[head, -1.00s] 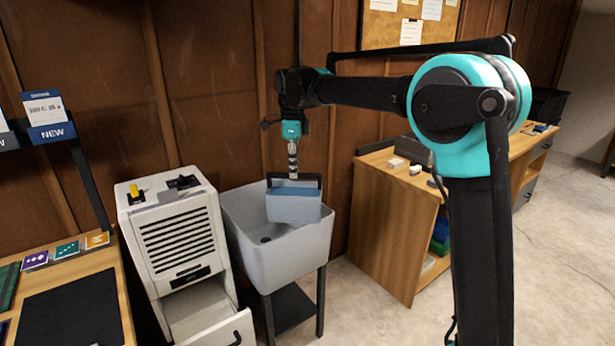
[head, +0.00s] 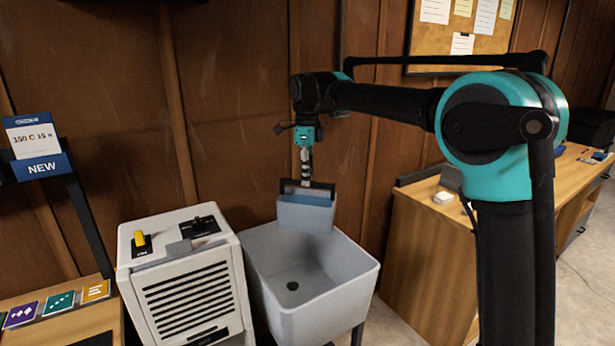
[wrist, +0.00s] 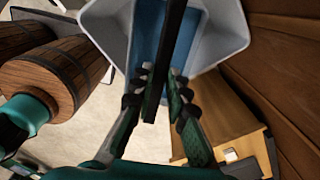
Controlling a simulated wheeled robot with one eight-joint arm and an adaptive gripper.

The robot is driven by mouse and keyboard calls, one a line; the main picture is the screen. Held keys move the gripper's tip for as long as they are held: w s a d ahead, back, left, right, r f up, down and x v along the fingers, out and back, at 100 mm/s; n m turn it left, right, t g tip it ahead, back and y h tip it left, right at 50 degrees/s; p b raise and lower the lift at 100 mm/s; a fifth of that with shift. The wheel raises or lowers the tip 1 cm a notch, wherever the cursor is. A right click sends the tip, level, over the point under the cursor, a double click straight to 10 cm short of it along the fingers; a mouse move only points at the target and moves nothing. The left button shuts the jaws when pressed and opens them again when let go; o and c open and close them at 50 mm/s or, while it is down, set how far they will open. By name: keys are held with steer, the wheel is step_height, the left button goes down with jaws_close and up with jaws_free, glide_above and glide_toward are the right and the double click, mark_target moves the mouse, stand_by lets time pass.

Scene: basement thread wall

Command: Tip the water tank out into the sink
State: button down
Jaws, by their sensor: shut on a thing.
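The water tank (head: 305,213) is a blue-grey open box with a black handle. It hangs roughly upright above the back part of the grey sink (head: 362,284), whose basin and dark drain show below it. My gripper (head: 306,180) is over the tank, shut on its handle. In the wrist view my gripper (wrist: 160,78) has its fingers on either side of the black handle (wrist: 171,45), with the blue tank (wrist: 147,45) beyond. The sink (wrist: 228,28) shows around it. I cannot tell whether water is in the tank.
A white dehumidifier (head: 190,300) with a yellow switch stands close left of the sink. A wooden bench (head: 425,260) stands to the right. The wood wall (head: 235,110) is close behind. Brown barrel-like wooden things (wrist: 60,72) show at left in the wrist view.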

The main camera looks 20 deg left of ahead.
mark_target(321, 183)
steer(key=shift+w+d+f+y, duration=0.1)
steer(key=shift+d+f+y, duration=0.2)
steer(key=shift+d+y, duration=0.45)
steer(key=shift+w+d+f+y, duration=0.1)
steer(key=shift+d+f+y, duration=0.2)
steer(key=shift+d+y, duration=0.4)
steer(key=shift+d+f+y, duration=0.3)
steer(key=shift+d+y, duration=0.35)
steer(key=shift+d, duration=0.1)
steer(key=shift+w+d+f+g+y, duration=0.1)
steer(key=shift+d+f+g+y, duration=0.1)
steer(key=shift+d+f+y, duration=0.7)
steer(key=shift+w+d+f+g+y, duration=0.1)
steer(key=shift+d+f+g+y, duration=0.1)
steer(key=shift+d+f+y, duration=1.35)
steer(key=shift+f+y, duration=0.3)
steer(key=shift+y, duration=0.15)
steer(key=shift+d+f+y, duration=0.65)
steer(key=shift+f+y, duration=0.35)
steer(key=shift+y, duration=0.1)
step_height(321, 183, down, 8)
steer(key=d+y, duration=0.1)
steer(key=y, duration=0.6)
steer(key=shift+d+g, duration=0.2)
steer(key=shift+g, duration=0.2)
steer(key=shift+f, duration=0.15)
steer(key=shift+w, duration=0.1)
